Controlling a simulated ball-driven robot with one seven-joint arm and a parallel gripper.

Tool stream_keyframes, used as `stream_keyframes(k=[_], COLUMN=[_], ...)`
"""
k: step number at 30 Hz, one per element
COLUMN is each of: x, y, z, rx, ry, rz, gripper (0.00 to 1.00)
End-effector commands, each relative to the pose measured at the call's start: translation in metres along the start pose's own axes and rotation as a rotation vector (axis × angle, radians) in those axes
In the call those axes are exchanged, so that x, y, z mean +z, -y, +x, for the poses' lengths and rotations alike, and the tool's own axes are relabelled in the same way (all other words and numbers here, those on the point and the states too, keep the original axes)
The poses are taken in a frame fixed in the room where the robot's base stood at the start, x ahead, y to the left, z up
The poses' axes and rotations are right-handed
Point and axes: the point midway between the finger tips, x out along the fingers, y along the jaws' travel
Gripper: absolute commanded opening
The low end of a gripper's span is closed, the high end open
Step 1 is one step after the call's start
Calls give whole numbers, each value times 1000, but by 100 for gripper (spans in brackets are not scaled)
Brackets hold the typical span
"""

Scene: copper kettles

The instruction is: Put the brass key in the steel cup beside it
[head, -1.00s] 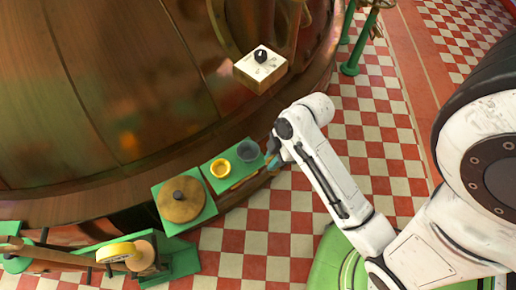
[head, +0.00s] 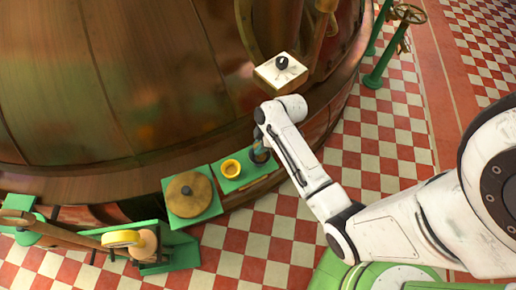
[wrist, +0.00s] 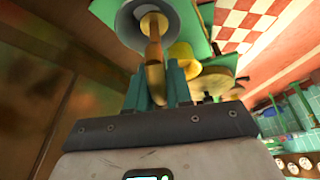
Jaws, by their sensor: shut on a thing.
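My gripper (wrist: 156,88) is shut on the brass key (wrist: 153,48), which points away from the jaws. The grey steel cup (wrist: 124,24) is at the top of the wrist view. The key's far end overlaps the cup's open mouth there; I cannot tell how deep it reaches. In the head view my gripper (head: 262,146) is over the steel cup (head: 259,157) and partly hides it. The key cannot be made out in that view.
A yellow cup (head: 231,168) stands just left of the steel cup on a green stand (head: 221,184). A round wooden lid (head: 189,195) lies further left. The large copper kettle (head: 130,80) rises behind. A white box with a black knob (head: 280,73) is above.

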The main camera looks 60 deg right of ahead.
Motion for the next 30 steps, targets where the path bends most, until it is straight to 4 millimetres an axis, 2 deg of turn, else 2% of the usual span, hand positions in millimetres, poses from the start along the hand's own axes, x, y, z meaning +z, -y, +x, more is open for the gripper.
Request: stream_keyframes(k=[7, 13, 26, 27, 30], x=[0, 11, 13, 13, 13], y=[-11, -10, -9, -9, -9], z=[16, 39, 45, 44, 44], rx=[0, -1, 1, 0, 0], ry=[0, 1, 0, 0, 0], rz=[0, 1, -1, 0, 0], gripper=[0, 0, 0, 24, 34])
